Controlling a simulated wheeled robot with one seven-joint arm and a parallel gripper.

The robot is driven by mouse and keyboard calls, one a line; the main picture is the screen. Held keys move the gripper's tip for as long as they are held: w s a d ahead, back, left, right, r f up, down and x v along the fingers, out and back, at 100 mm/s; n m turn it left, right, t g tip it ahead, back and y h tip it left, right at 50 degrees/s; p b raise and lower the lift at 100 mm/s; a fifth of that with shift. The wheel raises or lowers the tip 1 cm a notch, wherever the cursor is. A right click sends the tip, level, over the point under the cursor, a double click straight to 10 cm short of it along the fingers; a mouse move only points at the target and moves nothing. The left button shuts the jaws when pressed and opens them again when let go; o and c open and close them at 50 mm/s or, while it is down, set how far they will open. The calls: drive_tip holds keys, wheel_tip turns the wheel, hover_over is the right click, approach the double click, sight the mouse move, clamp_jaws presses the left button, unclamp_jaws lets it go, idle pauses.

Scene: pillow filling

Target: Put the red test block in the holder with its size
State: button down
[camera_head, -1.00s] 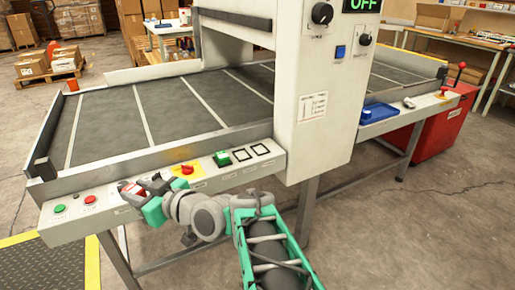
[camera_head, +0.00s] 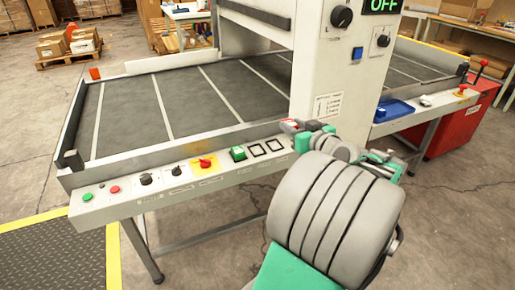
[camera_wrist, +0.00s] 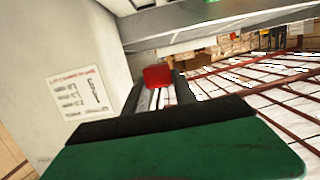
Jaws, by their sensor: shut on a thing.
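The red test block (camera_head: 289,125) is between the fingertips of my gripper (camera_head: 292,126), held in the air near the lower front of the white machine housing. In the wrist view the red block (camera_wrist: 157,76) shows at the far end between the two dark fingers, and the large green part of my gripper fills the foreground.
The front rail also carries a red knob on a yellow plate (camera_head: 204,162), black knobs (camera_head: 146,178), a red button (camera_head: 114,189) and a green button (camera_head: 87,197). The white housing (camera_head: 325,80) rises close behind my gripper. A blue tray (camera_head: 392,110) lies to the right.

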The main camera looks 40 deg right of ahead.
drive_tip(key=w+a+f+b, duration=0.1)
drive_tip(key=w+a+f, duration=0.25)
drive_tip(key=w, duration=0.45)
drive_tip(key=b, duration=0.1)
hover_over(258, 153)
drive_tip(key=f, duration=0.5)
drive_tip(key=shift+s+f, duration=0.2)
wheel_tip(258, 153, down, 3)
drive_tip(key=shift+w+f+b, duration=0.15)
drive_tip(key=shift+b, duration=0.6)
drive_tip(key=c, duration=1.3)
unclamp_jaws()
drive_tip(key=shift+o, duration=1.4)
